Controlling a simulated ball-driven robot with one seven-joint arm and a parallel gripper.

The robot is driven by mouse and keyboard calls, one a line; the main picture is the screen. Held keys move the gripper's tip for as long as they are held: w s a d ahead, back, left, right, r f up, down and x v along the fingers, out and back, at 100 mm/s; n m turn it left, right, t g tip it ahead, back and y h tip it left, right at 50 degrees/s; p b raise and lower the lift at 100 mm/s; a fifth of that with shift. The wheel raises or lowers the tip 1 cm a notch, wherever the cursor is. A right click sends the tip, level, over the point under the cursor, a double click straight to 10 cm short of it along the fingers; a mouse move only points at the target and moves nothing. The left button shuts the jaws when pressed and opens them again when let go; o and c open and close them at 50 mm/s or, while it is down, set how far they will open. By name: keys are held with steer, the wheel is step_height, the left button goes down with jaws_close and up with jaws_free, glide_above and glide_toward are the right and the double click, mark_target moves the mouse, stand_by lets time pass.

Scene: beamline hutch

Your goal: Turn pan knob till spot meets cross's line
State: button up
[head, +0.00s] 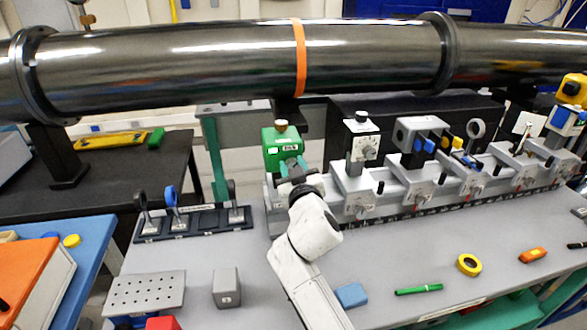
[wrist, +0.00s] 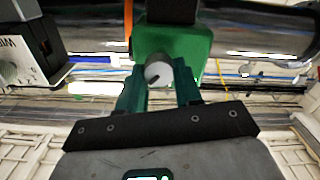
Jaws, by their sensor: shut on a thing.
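A green box-shaped mount (head: 270,138) stands at the left end of the optical rail and fills the middle of the wrist view (wrist: 178,42). A round grey-white knob (wrist: 158,74) with a dark mark on its face sticks out of the mount, towards my gripper. My gripper (head: 292,166) reaches up to the mount. Its teal fingers (wrist: 160,88) are shut on the knob, one on each side. A small white card (head: 523,122) stands near the far right end of the rail. No spot or cross can be made out on it.
A thick dark pipe (head: 200,65) with an orange band runs across above the bench. A white-topped mount (head: 361,125) stands just right of the green one. A holder rack (head: 195,225), a grey block (head: 227,287) and yellow tape (head: 468,264) sit on the bench.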

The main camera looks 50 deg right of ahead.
steer(key=o, duration=1)
steer(key=shift+o, duration=0.2)
steer(key=shift+a, duration=0.1)
steer(key=b+v, duration=0.2)
steer(key=v, duration=0.8)
steer(key=shift+s+a, duration=0.25)
steer(key=shift+s, duration=0.1)
